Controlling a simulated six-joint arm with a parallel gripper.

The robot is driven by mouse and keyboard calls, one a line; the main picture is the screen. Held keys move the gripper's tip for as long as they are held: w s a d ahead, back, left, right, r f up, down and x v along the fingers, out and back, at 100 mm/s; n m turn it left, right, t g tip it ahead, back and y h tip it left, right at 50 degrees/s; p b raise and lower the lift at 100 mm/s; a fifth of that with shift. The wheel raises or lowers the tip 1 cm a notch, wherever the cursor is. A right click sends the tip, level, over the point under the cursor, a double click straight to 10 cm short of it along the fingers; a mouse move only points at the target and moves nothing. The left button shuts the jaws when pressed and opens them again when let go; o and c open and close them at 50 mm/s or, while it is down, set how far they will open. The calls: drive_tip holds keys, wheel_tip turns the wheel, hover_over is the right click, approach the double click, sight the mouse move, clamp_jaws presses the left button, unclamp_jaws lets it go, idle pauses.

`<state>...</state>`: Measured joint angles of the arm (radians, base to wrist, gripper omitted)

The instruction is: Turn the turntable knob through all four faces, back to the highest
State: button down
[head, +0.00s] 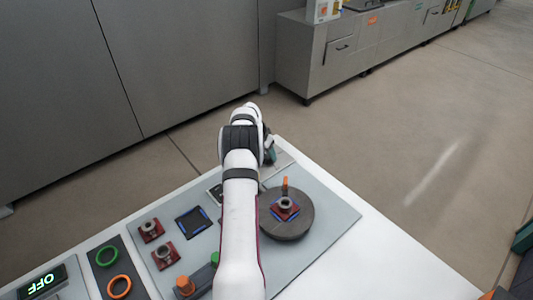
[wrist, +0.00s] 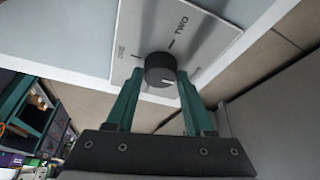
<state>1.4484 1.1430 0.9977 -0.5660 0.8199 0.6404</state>
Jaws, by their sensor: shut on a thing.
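In the wrist view the knob (wrist: 160,68) is a black round dial with a white pointer mark. It sits on a light grey plate (wrist: 204,32) lettered "ONE" and "TWO", with tick marks around the dial. My gripper (wrist: 158,84) has its two green fingers on either side of the knob, shut on it. The pointer mark faces toward the lower right, away from both readable words. In the head view my gripper (head: 270,152) is at the far edge of the table, mostly behind my arm, and the knob is hidden. The dark round turntable (head: 306,226) carries a red-and-blue block with a grey ring (head: 286,204).
An orange peg (head: 285,182) stands at the turntable's far edge. Two red blocks with grey rings (head: 151,230) (head: 165,254), a dark square frame (head: 192,222), green and orange rings (head: 107,256) (head: 119,287) and an "OFF" display (head: 42,281) lie to the left.

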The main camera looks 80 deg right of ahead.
drive_tip(key=n, duration=0.2)
drive_tip(key=n+t, duration=0.1)
drive_tip(key=n, duration=0.1)
drive_tip(key=shift+s+t, duration=0.15)
drive_tip(key=shift+t, duration=0.15)
drive_tip(key=n+t, duration=0.1)
drive_tip(key=n, duration=0.3)
drive_tip(key=shift+s+n+t, duration=0.1)
drive_tip(key=shift+n+t, duration=0.2)
drive_tip(key=shift+t, duration=0.1)
drive_tip(key=n, duration=0.2)
drive_tip(key=n+t, duration=0.1)
drive_tip(key=n, duration=0.1)
drive_tip(key=shift+s+n+t, duration=0.1)
drive_tip(key=shift+n+t, duration=0.2)
drive_tip(key=shift+s+d+n+t+y, duration=0.1)
drive_tip(key=shift+n+t+y, duration=0.25)
drive_tip(key=shift+n, duration=0.65)
drive_tip(key=shift+n+t+y, duration=0.25)
drive_tip(key=shift+n+y, duration=0.2)
drive_tip(key=shift+n, duration=0.55)
drive_tip(key=shift+f, duration=0.1)
drive_tip(key=shift+c, duration=1.4)
unclamp_jaws()
